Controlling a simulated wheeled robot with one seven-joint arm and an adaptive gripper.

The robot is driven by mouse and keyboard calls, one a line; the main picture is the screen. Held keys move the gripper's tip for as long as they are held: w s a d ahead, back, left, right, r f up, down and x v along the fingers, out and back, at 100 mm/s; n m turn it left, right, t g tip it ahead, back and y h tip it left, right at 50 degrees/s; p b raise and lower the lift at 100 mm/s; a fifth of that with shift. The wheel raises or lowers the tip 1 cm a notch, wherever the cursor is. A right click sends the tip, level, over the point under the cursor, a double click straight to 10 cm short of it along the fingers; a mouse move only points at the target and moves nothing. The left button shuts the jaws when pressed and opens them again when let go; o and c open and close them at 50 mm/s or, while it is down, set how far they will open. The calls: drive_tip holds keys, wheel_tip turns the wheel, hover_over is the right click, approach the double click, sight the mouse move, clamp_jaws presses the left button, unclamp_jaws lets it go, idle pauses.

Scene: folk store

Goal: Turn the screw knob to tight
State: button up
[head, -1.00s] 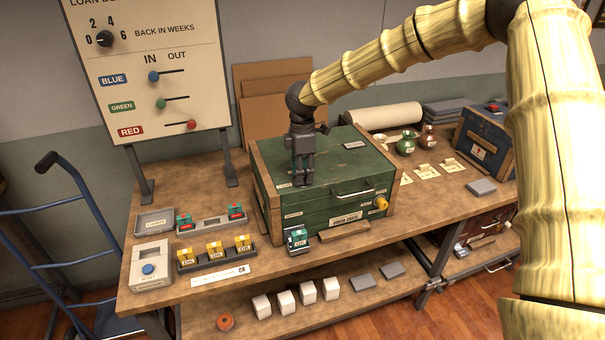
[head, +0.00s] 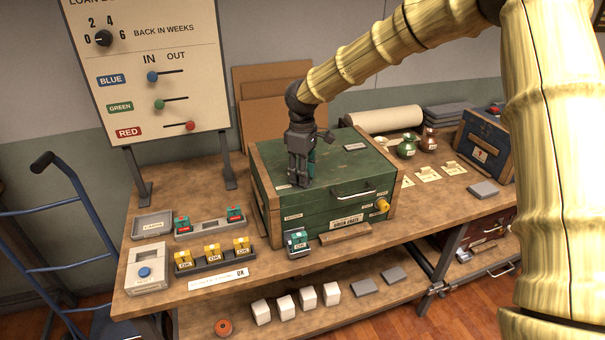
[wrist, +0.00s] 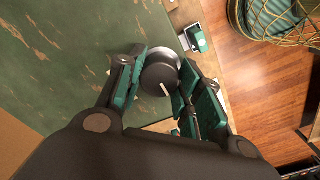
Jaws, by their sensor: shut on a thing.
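The screw knob (wrist: 158,72) is a dark round knob with a white pointer line, on top of the green crate (head: 345,170). In the wrist view its line points down and slightly right. My gripper (wrist: 165,84) is shut on the knob, with a teal-padded finger on either side of it. In the head view my gripper (head: 299,186) points down onto the crate's left front part and hides the knob there. The tight marking cannot be made out.
A yellow knob (head: 382,205) and a metal handle (head: 352,194) stick out from the crate's front. A teal-and-grey block (head: 297,241) stands by its front left corner. Yellow blocks (head: 213,251) sit in a rack to the left. A sign board (head: 150,85) stands behind.

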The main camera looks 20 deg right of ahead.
idle(0.5)
drive_tip(key=o, duration=1)
drive_tip(key=shift+o, duration=0.2)
drive_tip(key=shift+r, duration=0.1)
wheel_tip(320, 180, up, 12)
